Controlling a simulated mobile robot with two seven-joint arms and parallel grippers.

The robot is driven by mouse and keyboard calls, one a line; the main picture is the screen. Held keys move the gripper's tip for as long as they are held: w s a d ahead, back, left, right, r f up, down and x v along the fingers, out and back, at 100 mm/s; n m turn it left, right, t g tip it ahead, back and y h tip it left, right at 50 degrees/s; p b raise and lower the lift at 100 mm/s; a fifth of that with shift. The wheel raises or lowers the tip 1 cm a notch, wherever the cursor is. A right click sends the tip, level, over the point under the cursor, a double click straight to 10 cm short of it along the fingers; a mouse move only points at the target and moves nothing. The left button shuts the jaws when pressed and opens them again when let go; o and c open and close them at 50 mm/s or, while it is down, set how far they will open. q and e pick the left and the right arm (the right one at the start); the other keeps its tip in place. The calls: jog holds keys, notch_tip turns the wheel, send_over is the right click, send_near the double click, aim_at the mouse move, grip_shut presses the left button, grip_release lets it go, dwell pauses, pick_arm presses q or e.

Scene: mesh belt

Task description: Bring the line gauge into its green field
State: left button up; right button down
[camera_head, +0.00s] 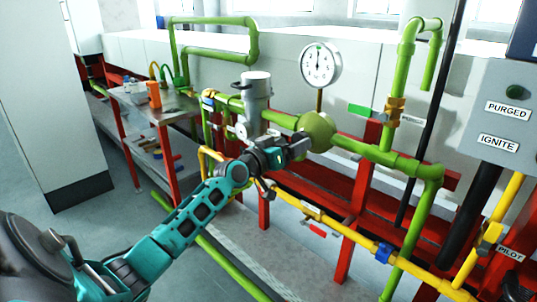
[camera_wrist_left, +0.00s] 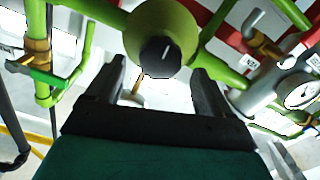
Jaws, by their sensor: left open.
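The line gauge (camera_head: 320,65) is a round white dial on a brass stem above the green regulator body (camera_head: 318,130). Its needle points about straight up; the green field is too small to make out clearly. In the left wrist view, a black knob (camera_wrist_left: 156,54) with a white mark sits on the front of the round green body. My left gripper (camera_head: 298,146) is open in front of that body. In the left wrist view its two fingers (camera_wrist_left: 158,82) stand on either side below the knob, apart from it as far as I can tell. My right gripper is out of view.
A grey metal cylinder (camera_head: 257,105) with a small dial stands left of the regulator. Green pipe (camera_head: 365,148) and yellow pipe (camera_head: 325,220) run across red beams. A green-handled valve (camera_head: 362,111) is at right, beside a panel (camera_head: 505,120). A cluttered bench (camera_head: 150,110) stands at left.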

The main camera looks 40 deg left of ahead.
pick_arm(q)
jog(key=s, duration=1)
jog(key=shift+a, duration=0.4)
jog(key=s+d+f+m+g, duration=0.1)
jog(key=s+d+f+g, duration=0.2)
jog(key=f, duration=0.5)
jog(key=s+d+f+m+g, duration=0.1)
jog(key=s+d+f, duration=0.2)
jog(key=d+f, duration=0.4)
jog(key=s+d+f+m+g, duration=0.3)
jog(key=s+d+f, duration=0.9)
jog(key=s+d, duration=0.1)
jog(key=shift+s+d, duration=0.2)
jog(key=shift+d, duration=0.1)
jog(key=shift+f, duration=0.1)
